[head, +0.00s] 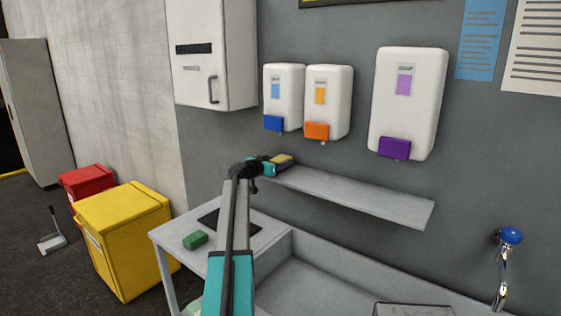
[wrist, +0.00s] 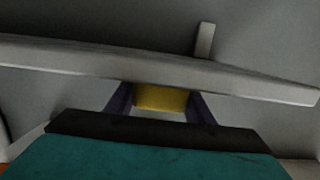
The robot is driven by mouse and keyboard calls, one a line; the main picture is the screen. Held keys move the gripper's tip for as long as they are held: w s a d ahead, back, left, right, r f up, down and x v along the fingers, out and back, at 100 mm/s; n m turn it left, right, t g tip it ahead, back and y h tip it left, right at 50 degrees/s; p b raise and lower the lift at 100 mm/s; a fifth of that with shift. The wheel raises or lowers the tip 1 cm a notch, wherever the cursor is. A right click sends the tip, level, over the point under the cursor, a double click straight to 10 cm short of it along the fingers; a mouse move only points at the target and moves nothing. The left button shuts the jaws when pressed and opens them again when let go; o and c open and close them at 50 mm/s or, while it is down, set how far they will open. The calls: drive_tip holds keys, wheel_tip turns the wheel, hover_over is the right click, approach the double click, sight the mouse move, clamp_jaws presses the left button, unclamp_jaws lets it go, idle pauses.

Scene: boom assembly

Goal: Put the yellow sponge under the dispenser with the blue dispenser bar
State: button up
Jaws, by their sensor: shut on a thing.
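The yellow sponge (head: 284,158) is held in my gripper (head: 275,163) at the left end of the wall shelf (head: 350,195). In the wrist view the sponge (wrist: 160,98) sits between the two fingers, against the line of the shelf edge (wrist: 150,68). I cannot tell whether the sponge touches the shelf. The dispenser (head: 287,88) with the blue dispenser bar (head: 274,123) is the leftmost of three on the wall. The sponge shows below this bar and slightly to its right in the head view.
An orange-bar dispenser (head: 328,98) and a purple-bar dispenser (head: 409,100) hang to the right. A green sponge (head: 195,240) lies on the counter (head: 165,238). A wall cabinet (head: 213,55) is at upper left, and a blue-topped tap (head: 508,237) at right. The shelf's right part is clear.

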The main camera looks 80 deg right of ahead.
drive_tip(key=shift+f+b, duration=0.3)
drive_tip(key=o, duration=1)
drive_tip(key=shift+r+p, duration=0.2)
drive_tip(key=shift+p, duration=0.2)
drive_tip(key=shift+w+a+f+b, duration=0.1)
drive_tip(key=shift+w+a+b, duration=0.1)
drive_tip(key=shift+a+b, duration=0.15)
drive_tip(key=b+v, duration=0.4)
drive_tip(key=v, duration=0.7)
drive_tip(key=shift+w+a, duration=0.1)
